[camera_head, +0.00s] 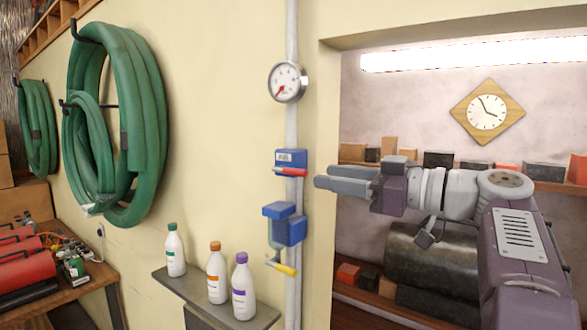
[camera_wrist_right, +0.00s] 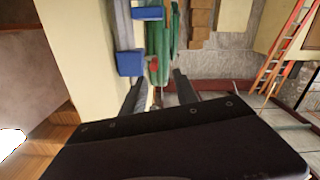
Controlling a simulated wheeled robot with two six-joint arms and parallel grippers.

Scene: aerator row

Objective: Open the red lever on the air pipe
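The air pipe (camera_head: 291,125) runs down the cream wall. A blue valve block (camera_head: 290,158) sits on it, with the red lever (camera_head: 290,172) lying roughly level across its lower edge. My right gripper (camera_head: 323,176) comes in from the right, just right of the lever at about its height, and appears apart from it. Its fingers also show spread and empty in the right wrist view (camera_wrist_right: 158,90). There, blue blocks (camera_wrist_right: 130,62) show beyond the fingers; I cannot tell whether a small red patch (camera_wrist_right: 154,65) is the lever. My left gripper is not in view.
A gauge (camera_head: 287,81) sits above the valve. A blue unit (camera_head: 287,226) with a yellow lever (camera_head: 282,267) sits below. Several bottles (camera_head: 216,272) stand on a shelf at lower left. Green hoses (camera_head: 115,120) hang left. A wall edge (camera_head: 322,220) stands beside the pipe.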

